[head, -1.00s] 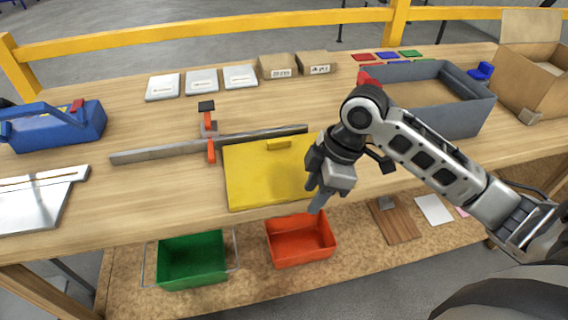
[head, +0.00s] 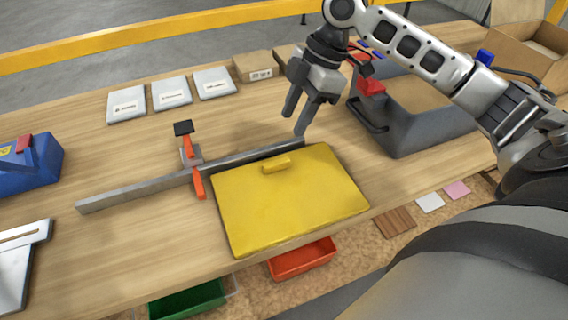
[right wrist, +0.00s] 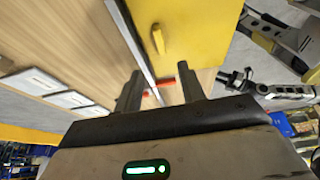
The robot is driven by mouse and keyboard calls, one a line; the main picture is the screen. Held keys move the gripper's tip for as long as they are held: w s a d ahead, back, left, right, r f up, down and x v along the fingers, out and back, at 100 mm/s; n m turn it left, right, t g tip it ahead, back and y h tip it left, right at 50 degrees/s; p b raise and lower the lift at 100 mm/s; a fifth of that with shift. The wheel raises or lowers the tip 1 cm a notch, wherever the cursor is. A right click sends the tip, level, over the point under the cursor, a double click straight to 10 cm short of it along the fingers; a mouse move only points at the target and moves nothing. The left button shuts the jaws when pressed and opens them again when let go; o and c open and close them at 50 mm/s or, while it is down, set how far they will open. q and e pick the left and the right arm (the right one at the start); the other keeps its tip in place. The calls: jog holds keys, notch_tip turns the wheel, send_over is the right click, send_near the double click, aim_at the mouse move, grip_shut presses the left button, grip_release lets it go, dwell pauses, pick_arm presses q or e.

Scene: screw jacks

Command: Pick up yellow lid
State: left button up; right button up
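The yellow lid (head: 292,205) lies flat on the workbench near its front edge, with a small raised yellow handle (head: 276,165) near its far side. My right gripper (head: 297,120) is open and empty, raised above the bench just beyond the lid's far edge. In the right wrist view the gripper's two fingers (right wrist: 160,92) stand apart, with the lid (right wrist: 195,30) and its handle (right wrist: 158,38) beyond them. My left gripper does not show clearly in the head view.
A grey bin (head: 400,132) stands right of the lid. White boxes (head: 171,93) line the back. Green (head: 188,300) and orange (head: 302,259) bins sit below.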

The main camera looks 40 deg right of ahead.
send_over(276, 161)
jog(key=d, duration=0.2)
jog(key=f, duration=0.5)
jog(key=shift+s+d, duration=0.15)
jog(key=shift+s, duration=0.1)
jog(key=shift+p+x, duration=0.3)
jog(key=shift+x, duration=2.4)
jog(key=shift+s+d, duration=0.1)
grip_shut()
